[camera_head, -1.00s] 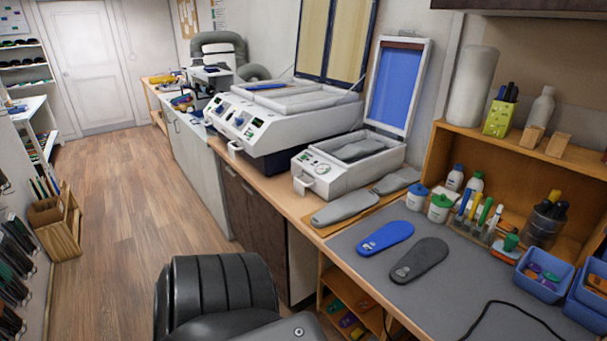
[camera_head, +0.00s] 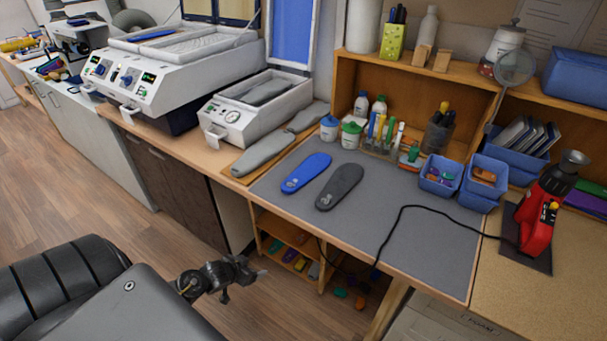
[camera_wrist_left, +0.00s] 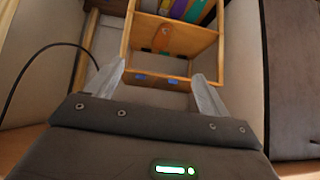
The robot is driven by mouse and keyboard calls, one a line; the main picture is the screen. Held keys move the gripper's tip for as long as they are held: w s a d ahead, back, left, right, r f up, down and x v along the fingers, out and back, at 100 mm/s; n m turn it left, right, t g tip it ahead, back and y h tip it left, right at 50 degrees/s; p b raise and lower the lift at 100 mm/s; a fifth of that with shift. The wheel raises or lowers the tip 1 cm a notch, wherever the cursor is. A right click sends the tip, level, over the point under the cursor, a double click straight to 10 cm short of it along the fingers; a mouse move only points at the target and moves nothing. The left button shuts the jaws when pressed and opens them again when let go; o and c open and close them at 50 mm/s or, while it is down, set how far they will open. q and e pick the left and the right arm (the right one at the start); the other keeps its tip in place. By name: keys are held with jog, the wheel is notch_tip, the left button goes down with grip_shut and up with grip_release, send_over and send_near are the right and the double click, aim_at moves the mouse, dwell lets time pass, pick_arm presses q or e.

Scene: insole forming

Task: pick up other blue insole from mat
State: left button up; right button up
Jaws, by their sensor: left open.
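A blue insole (camera_head: 306,173) lies flat on the grey mat (camera_head: 420,240), near its left end. A dark grey insole (camera_head: 339,187) lies beside it on the right, also on the mat. My left gripper (camera_head: 262,274) is in front of the bench and below the mat, well apart from both insoles. In the left wrist view its two fingers (camera_wrist_left: 158,85) are spread with nothing between them, and neither insole shows there. My right gripper is not in view.
A black cable (camera_head: 402,215) crosses the mat to a red tool (camera_head: 541,215) on the right. Bottles, blue bins (camera_head: 440,175) and a wooden shelf stand behind. A small heated press (camera_head: 250,110) stands left. An open shelf (camera_head: 285,245) sits under the bench.

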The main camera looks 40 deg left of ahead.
pick_arm(q)
jog(key=w+r+t, duration=0.1)
jog(key=w+r, duration=0.1)
jog(key=r, duration=0.5)
jog(key=w+d+r+m+t, duration=0.1)
jog(key=w+r, duration=0.2)
jog(key=r, duration=0.4)
jog(key=w+r+t+h, duration=0.1)
jog(key=w+r, duration=0.1)
jog(key=r, duration=0.5)
jog(key=shift+w+d+r, duration=0.15)
jog(key=shift+d+r, duration=0.15)
jog(key=shift+r, duration=0.1)
notch_tip(320, 180, up, 6)
jog(key=w+a+t+h, duration=0.1)
jog(key=w+t, duration=0.1)
send_near(291, 184)
jog(key=w, duration=0.2)
jog(key=shift+w+a+f+m+h+p, duration=0.1)
jog(key=shift+w+f+m+h+p, duration=0.2)
jog(key=shift+w+f+m, duration=0.1)
jog(key=shift+w, duration=0.2)
jog(key=p+x, duration=0.1)
jog(key=x, duration=0.3)
jog(key=shift+w+f, duration=0.3)
jog(key=shift+s, duration=0.1)
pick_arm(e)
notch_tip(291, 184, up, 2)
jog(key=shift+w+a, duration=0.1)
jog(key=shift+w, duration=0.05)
